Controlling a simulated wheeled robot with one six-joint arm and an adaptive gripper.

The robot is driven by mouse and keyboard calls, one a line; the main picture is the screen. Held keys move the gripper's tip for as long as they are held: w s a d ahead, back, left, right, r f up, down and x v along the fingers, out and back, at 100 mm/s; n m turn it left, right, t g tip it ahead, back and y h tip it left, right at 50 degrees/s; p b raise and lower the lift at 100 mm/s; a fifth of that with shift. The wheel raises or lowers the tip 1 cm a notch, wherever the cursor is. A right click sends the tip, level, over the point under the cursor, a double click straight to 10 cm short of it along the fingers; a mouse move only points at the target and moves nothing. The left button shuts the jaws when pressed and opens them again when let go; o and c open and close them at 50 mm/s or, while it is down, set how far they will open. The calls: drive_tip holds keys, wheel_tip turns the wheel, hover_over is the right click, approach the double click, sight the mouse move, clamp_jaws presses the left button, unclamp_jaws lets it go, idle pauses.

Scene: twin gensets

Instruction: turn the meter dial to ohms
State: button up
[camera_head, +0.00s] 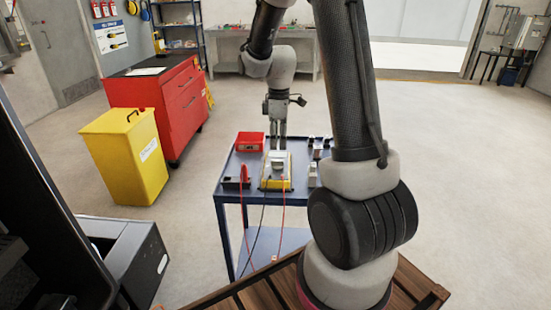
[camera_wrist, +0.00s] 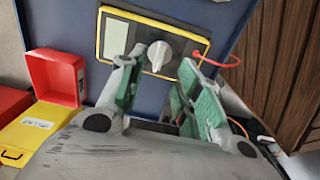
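The meter (camera_head: 276,184) lies on the blue cart, with a yellow rim, a grey face and a pale display; it also shows in the wrist view (camera_wrist: 116,38). Its dial (camera_wrist: 158,54) is a light knob on the face, whose setting marks are too small to read. My gripper (camera_head: 278,147) points down over the meter. In the wrist view its green-padded fingers (camera_wrist: 160,68) are apart and empty, with the dial showing between their tips. I cannot tell whether the tips reach down beside the dial or stay above it.
The blue cart (camera_head: 225,187) also carries an open red box (camera_head: 250,141) and small items at the right. Red and dark leads (camera_head: 243,205) hang off its front edge. A yellow bin (camera_head: 125,160) and red cabinet (camera_head: 170,100) stand left; floor is clear right.

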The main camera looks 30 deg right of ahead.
sight(277, 163)
wheel_tip(277, 163, down, 7)
drive_tip(key=shift+f, duration=0.15)
clamp_jaws()
